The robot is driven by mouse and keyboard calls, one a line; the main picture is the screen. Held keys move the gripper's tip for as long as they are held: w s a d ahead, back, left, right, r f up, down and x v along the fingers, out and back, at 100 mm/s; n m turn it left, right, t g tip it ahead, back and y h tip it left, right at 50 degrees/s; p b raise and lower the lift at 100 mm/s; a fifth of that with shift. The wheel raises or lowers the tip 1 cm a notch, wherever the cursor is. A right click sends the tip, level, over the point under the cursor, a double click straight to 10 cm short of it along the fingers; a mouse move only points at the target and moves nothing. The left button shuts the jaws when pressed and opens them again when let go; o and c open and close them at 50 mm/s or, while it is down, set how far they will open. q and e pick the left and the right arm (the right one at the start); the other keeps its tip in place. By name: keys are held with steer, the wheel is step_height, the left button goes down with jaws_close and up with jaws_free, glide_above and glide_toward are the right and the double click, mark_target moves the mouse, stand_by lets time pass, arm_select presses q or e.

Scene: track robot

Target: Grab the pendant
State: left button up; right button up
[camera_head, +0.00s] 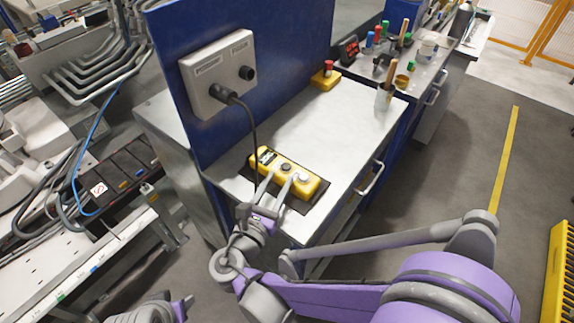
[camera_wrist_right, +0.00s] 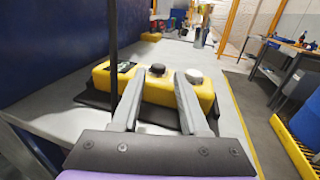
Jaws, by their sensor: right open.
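The pendant (camera_head: 284,172) is a long yellow box with a small dark display, a black knob and a pale knob. It lies on a black mat (camera_head: 315,207) near the front of the metal bench, and it also shows in the right wrist view (camera_wrist_right: 158,92). My right gripper (camera_head: 281,179) is open, with its two fingers apart at the near side of the pendant. In the right wrist view the fingers (camera_wrist_right: 160,76) overlap the yellow front face; I cannot tell whether they touch it. My left gripper is not visible.
A black cable (camera_head: 254,130) runs from a grey wall box (camera_head: 218,75) on the blue panel down beside the pendant. A yellow box with a red button (camera_head: 326,76) and a cup with tools (camera_head: 384,97) stand farther back. The bench middle is clear.

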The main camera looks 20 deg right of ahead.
steer(key=x, duration=0.9)
steer(key=shift+w, duration=0.1)
steer(key=shift+c, duration=0.3)
jaws_close()
